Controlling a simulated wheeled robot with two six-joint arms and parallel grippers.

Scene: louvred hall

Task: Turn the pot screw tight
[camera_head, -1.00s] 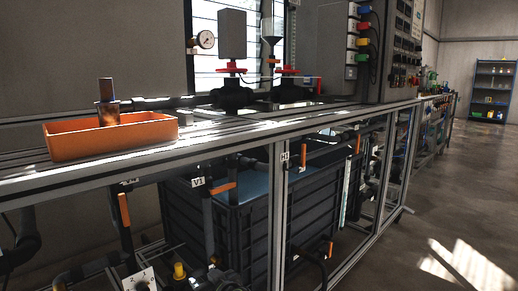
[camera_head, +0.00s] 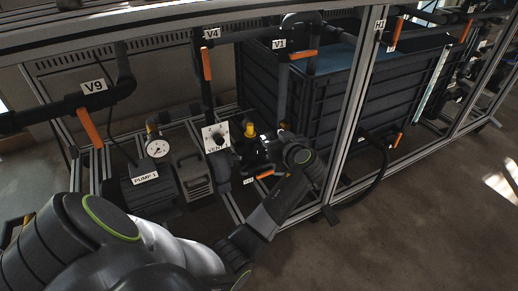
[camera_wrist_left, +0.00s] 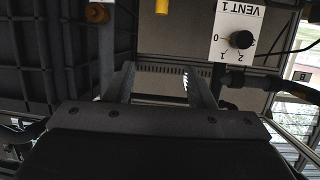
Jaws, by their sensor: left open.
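My left gripper (camera_head: 264,152) reaches in low under the bench, its jaws dark and hard to make out in the head view. In the left wrist view it is open (camera_wrist_left: 158,82), with nothing between its two fingers. A yellow knob (camera_head: 250,130) stands just behind it; a yellow piece also shows at the top edge of the wrist view (camera_wrist_left: 161,7), beyond the fingertips. An orange-brown round knob (camera_wrist_left: 97,13) is at the upper left there. I cannot tell for sure which of these is the pot screw. My right gripper is not in view.
A white VENT 1 panel with a black knob (camera_wrist_left: 242,40) is close to the right finger's side. PUMP 1 (camera_head: 146,190), a gauge (camera_head: 157,148) and orange-handled pipes crowd the left. A frame post (camera_head: 352,110) and a dark tank (camera_head: 390,85) stand to the right. Open floor lies in front.

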